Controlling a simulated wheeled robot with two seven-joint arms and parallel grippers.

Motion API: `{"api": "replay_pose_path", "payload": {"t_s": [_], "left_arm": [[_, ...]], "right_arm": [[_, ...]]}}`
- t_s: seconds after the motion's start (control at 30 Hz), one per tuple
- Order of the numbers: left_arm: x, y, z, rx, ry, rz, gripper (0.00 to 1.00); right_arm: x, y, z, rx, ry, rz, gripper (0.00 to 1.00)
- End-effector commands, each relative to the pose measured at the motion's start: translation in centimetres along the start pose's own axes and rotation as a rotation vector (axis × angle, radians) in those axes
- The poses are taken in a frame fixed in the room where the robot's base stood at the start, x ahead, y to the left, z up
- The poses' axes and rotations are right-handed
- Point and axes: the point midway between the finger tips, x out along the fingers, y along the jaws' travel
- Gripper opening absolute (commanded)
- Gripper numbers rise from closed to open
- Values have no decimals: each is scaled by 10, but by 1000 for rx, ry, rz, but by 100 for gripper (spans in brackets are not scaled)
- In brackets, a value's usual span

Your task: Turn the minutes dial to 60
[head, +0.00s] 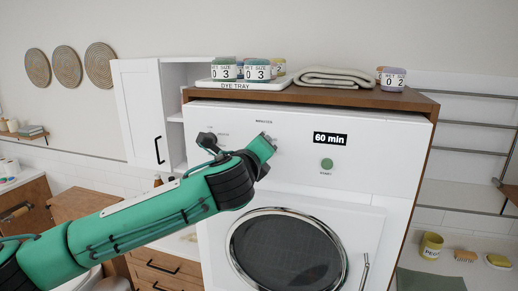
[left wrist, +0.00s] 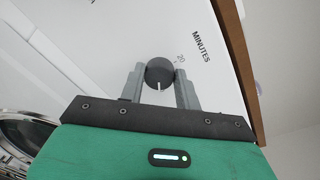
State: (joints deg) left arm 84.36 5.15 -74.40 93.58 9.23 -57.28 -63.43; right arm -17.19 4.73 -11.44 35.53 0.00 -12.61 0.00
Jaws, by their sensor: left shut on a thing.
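The minutes dial (left wrist: 159,70) is a dark round knob on the white front panel, under the word MINUTES in the left wrist view. Its white pointer line points down in that view, and a printed 20 shows beside it. My left gripper (left wrist: 160,84) has one grey finger on each side of the dial and is shut on it. In the head view my left gripper (head: 268,140) is at the panel and hides the dial. The display (head: 330,138) reads 60 min. My right gripper is not in view.
A green start button (head: 326,163) is below the display. A dark knob (head: 207,140) sits left of my gripper. The round door (head: 287,252) is below. A dye tray (head: 243,83) with jars and a folded towel (head: 333,78) are on top.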

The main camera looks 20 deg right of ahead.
Motion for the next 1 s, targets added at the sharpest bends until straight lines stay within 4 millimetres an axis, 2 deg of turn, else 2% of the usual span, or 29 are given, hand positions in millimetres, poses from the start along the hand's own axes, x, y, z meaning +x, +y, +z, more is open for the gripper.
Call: {"api": "replay_pose_path", "payload": {"t_s": [0.27, 0.3, 0.4, 0.77, 0.87, 1.0], "left_arm": [[0, 2, -2, 0, 4, 4, 10], [0, 2, -2, 0, 4, 4, 35], [0, 2, -2, -1, 3, 3, 55], [-3, 2, -1, -1, 1, 1, 55], [-12, 2, -2, -2, 2, -1, 55], [-34, 4, -4, -1, 1, -2, 55]], "right_arm": [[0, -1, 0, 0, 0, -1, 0], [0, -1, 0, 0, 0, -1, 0], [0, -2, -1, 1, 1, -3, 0], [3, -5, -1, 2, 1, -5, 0], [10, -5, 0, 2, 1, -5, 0], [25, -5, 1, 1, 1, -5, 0]]}}
